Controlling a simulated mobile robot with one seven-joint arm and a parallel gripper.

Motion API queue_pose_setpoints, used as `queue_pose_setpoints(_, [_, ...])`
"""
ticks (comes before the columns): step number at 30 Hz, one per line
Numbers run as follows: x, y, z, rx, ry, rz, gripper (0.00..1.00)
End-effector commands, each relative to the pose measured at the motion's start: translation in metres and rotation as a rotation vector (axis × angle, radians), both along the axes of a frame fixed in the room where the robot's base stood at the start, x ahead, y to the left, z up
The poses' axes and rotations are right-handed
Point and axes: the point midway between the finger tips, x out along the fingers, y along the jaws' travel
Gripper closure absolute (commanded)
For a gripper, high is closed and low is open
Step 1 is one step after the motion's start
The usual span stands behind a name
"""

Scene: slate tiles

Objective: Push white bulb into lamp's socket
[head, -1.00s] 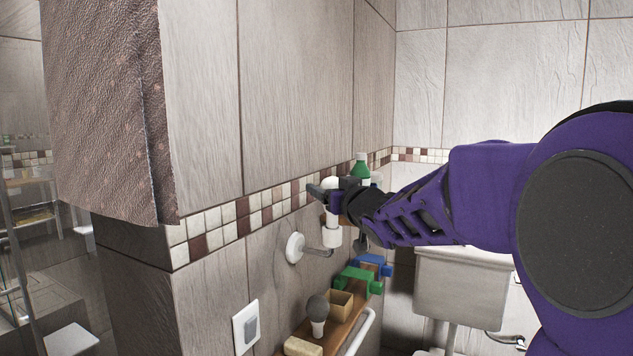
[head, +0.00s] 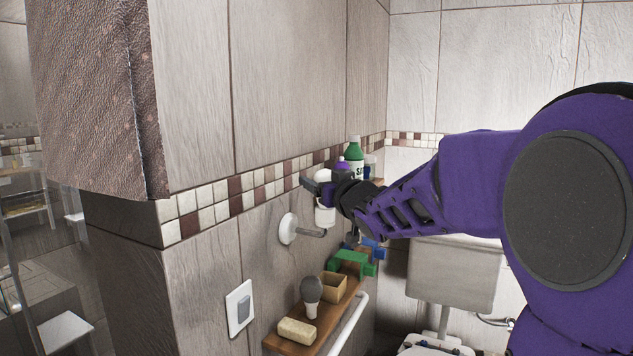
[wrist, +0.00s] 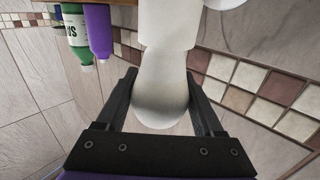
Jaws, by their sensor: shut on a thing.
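The white bulb (head: 322,175) is upright between the fingers of my gripper (head: 318,187), with its round end up. In the wrist view the bulb (wrist: 162,92) sits between both dark fingers (wrist: 162,95), which close on its sides. The lamp's white socket (head: 325,215) is directly below the bulb on a short arm from the wall. In the wrist view the socket (wrist: 168,25) lines up with the bulb's narrow end and meets it. The bulb's base is hidden there, and how deep it sits cannot be told.
The round wall mount (head: 288,229) holds the lamp. Behind my gripper stand a green bottle (head: 354,152) and a purple bottle (wrist: 98,30). Below is a wooden shelf (head: 335,322) with a grey bulb (head: 311,292), a small box (head: 334,287) and soap (head: 297,331).

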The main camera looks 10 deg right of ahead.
Motion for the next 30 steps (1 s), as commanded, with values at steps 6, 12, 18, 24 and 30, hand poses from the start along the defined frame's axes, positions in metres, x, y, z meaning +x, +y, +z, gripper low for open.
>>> queue_pose_setpoints(6, [0.0, 0.0, 0.0, 0.0, -0.001, 0.0, 0.02])
queue_pose_setpoints(12, [0.0, 0.0, 0.0, 0.0, 0.0, 0.0, 0.0])
queue_pose_setpoints(18, [0.0, 0.0, 0.016, -0.001, -0.003, 0.0, 0.0])
queue_pose_setpoints(24, [0.0, 0.0, 0.057, -0.002, -0.005, 0.0, 0.0])
queue_pose_setpoints(30, [0.0, 0.0, 0.085, -0.003, -0.003, 0.001, 0.0])
